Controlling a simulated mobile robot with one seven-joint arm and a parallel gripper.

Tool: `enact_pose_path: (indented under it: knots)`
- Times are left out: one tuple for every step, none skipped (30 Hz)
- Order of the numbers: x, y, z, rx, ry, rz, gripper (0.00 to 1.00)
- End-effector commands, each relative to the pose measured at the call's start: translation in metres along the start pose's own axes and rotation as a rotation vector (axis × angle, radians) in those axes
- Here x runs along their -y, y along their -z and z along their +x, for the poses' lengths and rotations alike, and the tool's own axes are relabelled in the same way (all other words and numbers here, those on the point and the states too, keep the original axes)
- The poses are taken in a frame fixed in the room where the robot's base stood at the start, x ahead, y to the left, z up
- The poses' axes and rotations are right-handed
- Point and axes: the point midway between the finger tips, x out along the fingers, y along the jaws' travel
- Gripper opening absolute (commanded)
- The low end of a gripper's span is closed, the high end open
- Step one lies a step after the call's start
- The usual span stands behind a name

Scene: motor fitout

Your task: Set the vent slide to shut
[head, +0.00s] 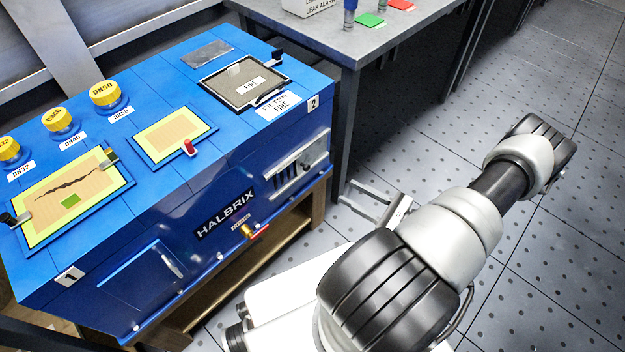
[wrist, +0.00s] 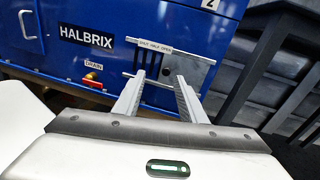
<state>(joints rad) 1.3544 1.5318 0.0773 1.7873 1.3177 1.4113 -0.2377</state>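The vent slide (wrist: 190,70) is a grey metal plate between two rails on the front of the blue HALBRIX cabinet, under a label (wrist: 156,46) reading SHUT, HALF, OPEN from left to right. Dark slots show uncovered on its left, and the plate sits toward the right, OPEN side. In the head view the vent (head: 299,166) is at the right end of the cabinet front. My gripper (wrist: 158,78) is open and empty, its fingers pointing at the vent. In the head view my gripper (head: 346,192) appears a little short of the cabinet. The fingers partly hide the vent's lower part.
A red-and-yellow drain handle (wrist: 92,76) is left of the vent. The cabinet top (head: 150,95) carries yellow-capped ports and panels. A grey table (head: 345,38) stands close behind the cabinet's right end. The tiled floor (head: 565,250) on the right is clear.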

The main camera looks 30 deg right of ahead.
Motion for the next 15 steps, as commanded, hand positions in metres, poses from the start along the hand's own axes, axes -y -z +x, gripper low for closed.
enact_pose_path:
  knots:
    - [-0.003, 0.020, -0.005, 0.014, 0.056, 0.036, 0.37]
    - [-0.003, 0.026, -0.007, 0.020, 0.082, 0.051, 0.37]
    - [-0.004, 0.033, -0.009, 0.026, 0.109, 0.066, 0.37]
    - [-0.004, 0.036, -0.011, 0.028, 0.126, 0.075, 0.37]
    - [-0.004, 0.039, -0.011, 0.031, 0.137, 0.082, 0.37]
    - [-0.004, 0.041, -0.011, 0.033, 0.146, 0.087, 0.37]
    - [-0.004, 0.042, -0.011, 0.034, 0.150, 0.089, 0.37]
    - [-0.004, 0.042, -0.009, 0.035, 0.152, 0.090, 0.37]
    - [-0.003, 0.042, -0.006, 0.035, 0.152, 0.090, 0.37]
    - [-0.003, 0.042, -0.002, 0.035, 0.152, 0.090, 0.37]
    - [-0.002, 0.041, 0.001, 0.035, 0.151, 0.090, 0.37]
    - [-0.002, 0.041, 0.008, 0.035, 0.149, 0.089, 0.37]
    - [-0.001, 0.041, 0.013, 0.035, 0.147, 0.089, 0.37]
    - [-0.001, 0.041, 0.019, 0.034, 0.147, 0.089, 0.37]
    - [0.001, 0.041, 0.027, 0.035, 0.147, 0.088, 0.37]
